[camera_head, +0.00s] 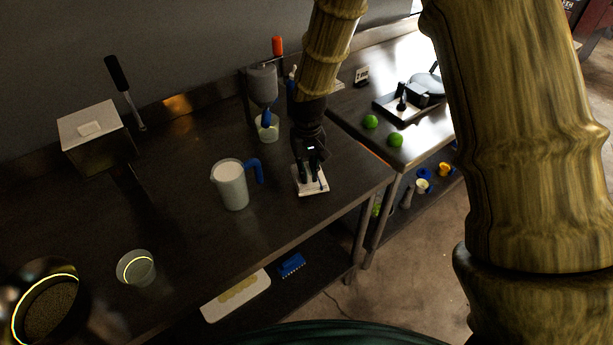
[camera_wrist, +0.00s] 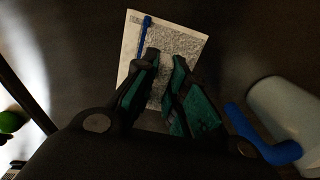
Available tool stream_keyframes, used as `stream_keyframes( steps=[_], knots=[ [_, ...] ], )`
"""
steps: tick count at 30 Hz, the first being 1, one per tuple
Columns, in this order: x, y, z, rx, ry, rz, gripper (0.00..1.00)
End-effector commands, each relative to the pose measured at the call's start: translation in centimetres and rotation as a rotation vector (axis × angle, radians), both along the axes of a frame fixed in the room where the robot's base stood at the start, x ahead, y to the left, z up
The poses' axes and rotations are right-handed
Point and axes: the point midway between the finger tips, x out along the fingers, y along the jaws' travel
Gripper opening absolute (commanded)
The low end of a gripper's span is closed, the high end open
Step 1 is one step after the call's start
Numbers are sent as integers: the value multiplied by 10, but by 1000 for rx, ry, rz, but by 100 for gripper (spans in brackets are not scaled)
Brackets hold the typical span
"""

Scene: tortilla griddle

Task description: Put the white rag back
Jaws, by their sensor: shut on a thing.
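The white rag (camera_wrist: 178,40) is a pale, speckled rectangle with a blue stripe near one edge. In the head view the white rag (camera_head: 313,188) shows near the front edge of the dark metal counter, right of the pitcher. My gripper (camera_head: 311,172) points down over it, and its dark fingers cover part of it. In the wrist view my gripper (camera_wrist: 163,68) has its green-padded fingers at the near edge of the rag, shut on it. The exact pinch is hidden between the fingers. I cannot tell whether the rag touches the counter.
A white pitcher with a blue handle (camera_head: 231,187) stands close left. A clear cup (camera_head: 136,268) and dark pot (camera_head: 45,310) are front left. A metal box (camera_head: 95,138) stands at the back. Green limes (camera_head: 371,121) and a tray (camera_head: 412,112) are on the right counter.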

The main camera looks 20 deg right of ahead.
Motion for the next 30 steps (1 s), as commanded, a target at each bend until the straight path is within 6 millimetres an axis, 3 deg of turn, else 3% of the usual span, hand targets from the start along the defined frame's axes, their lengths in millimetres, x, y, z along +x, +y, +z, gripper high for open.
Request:
stream_keyframes(
  steps=[12,24,25,27,30],
  knots=[
    [-1,1,-31,0,0,1,0],
    [-1,0,-36,0,0,0,0],
    [-1,0,-35,0,-1,0,19],
    [-1,0,-35,0,-1,0,32],
    [-1,0,-35,0,0,0,35]
  ],
)
